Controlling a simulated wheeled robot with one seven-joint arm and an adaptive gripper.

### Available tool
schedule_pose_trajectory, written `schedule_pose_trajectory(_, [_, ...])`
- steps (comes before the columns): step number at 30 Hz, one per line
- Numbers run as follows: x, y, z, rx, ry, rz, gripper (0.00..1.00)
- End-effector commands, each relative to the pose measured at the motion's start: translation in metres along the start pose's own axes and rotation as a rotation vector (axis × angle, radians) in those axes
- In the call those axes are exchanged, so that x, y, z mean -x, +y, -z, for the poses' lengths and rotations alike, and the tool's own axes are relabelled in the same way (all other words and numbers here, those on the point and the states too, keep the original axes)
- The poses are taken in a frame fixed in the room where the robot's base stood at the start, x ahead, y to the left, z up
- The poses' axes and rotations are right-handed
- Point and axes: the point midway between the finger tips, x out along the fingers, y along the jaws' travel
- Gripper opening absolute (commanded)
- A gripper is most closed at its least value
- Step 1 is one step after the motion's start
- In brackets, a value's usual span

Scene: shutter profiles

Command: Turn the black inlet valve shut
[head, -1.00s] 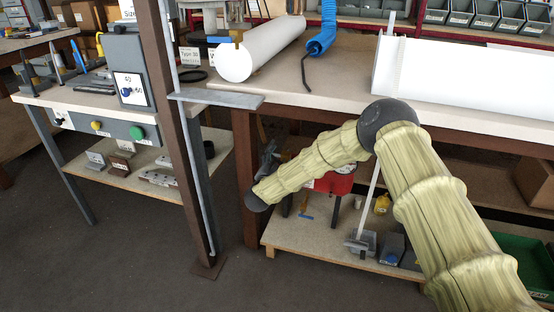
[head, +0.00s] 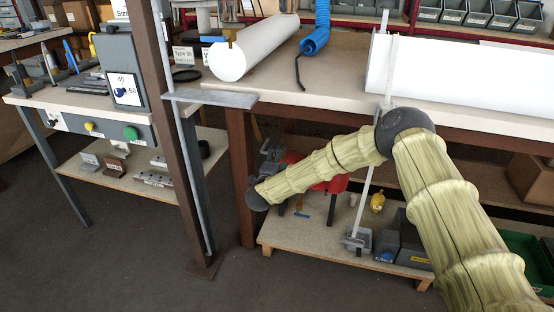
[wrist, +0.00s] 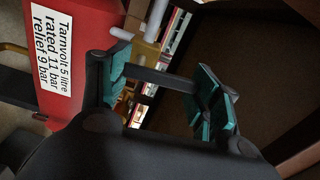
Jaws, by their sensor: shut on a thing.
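The black inlet valve's handle looks to be the dark bar (wrist: 160,77) between the teal finger pads in the wrist view. My gripper (wrist: 165,88) is shut on this bar, with one pad at each end of it. The valve body is hidden. A red tank (wrist: 85,45) fills the upper left of the wrist view, with a white label reading Tarnvolt 5 litre, rated 11 bar, relief 9 bar. In the head view the red tank (head: 331,185) stands on the low shelf, partly behind my arm. My gripper (head: 269,162) shows there only as a small dark shape beside the tank.
The lower shelf (head: 310,232) also holds a grey foot with a pale upright rod, a yellow bottle (head: 377,201) and dark boxes. The bench top (head: 345,75) is above my forearm. A brown steel post (head: 170,150) stands left. The floor in front is clear.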

Motion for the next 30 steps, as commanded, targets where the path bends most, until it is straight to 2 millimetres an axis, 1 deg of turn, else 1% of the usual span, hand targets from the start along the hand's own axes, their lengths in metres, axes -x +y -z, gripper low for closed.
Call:
schedule_pose_trajectory(9, [-0.0004, 0.0021, 0.0037, -0.095, 0.002, -0.002, 0.39])
schedule_pose_trajectory(23, [-0.0002, 0.0022, 0.0037, -0.108, 0.002, -0.002, 0.39])
schedule_pose_trajectory(24, [-0.0002, 0.0022, 0.0038, -0.108, 0.002, -0.002, 0.65])
schedule_pose_trajectory(26, [-0.0002, 0.0023, 0.0036, -0.107, 0.002, -0.002, 0.76])
schedule_pose_trajectory(27, [-0.0001, 0.0021, 0.0034, -0.107, 0.001, -0.002, 0.83])
schedule_pose_trajectory(28, [0.0000, 0.0020, 0.0031, -0.107, 0.001, -0.001, 0.86])
schedule_pose_trajectory(30, [0.0001, 0.0018, 0.0026, -0.107, 0.000, -0.001, 0.86])
